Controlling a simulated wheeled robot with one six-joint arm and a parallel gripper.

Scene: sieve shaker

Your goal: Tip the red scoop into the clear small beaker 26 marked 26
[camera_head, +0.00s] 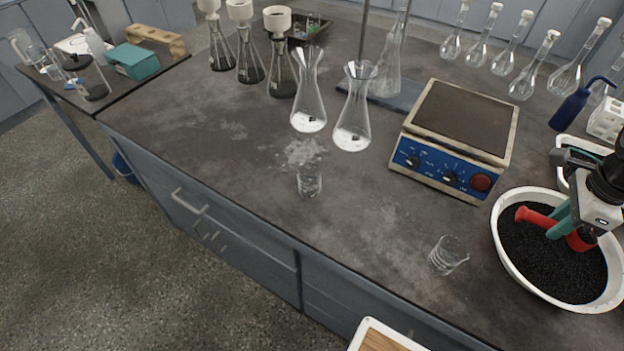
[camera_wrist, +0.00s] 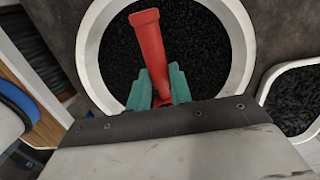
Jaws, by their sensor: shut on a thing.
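The red scoop (camera_head: 536,218) is in the green fingers of my gripper (camera_head: 561,220), over or in the white bowl (camera_head: 505,243) of black granules at the right. In the wrist view my gripper (camera_wrist: 157,88) is shut on the scoop (camera_wrist: 150,45), whose handle points up the picture. The scoop's head is mostly hidden by the gripper, so I cannot tell what it holds. Two small clear beakers stand on the bench: one (camera_head: 448,255) left of the bowl near the front edge, one (camera_head: 309,182) further left. I can read no number on either.
A blue hotplate (camera_head: 447,172) stands behind the nearer beaker. Two clear flasks (camera_head: 352,108) with white contents stand behind the further beaker. A second white tray (camera_wrist: 300,68) of black granules is beside the bowl. The bench between the two beakers is clear.

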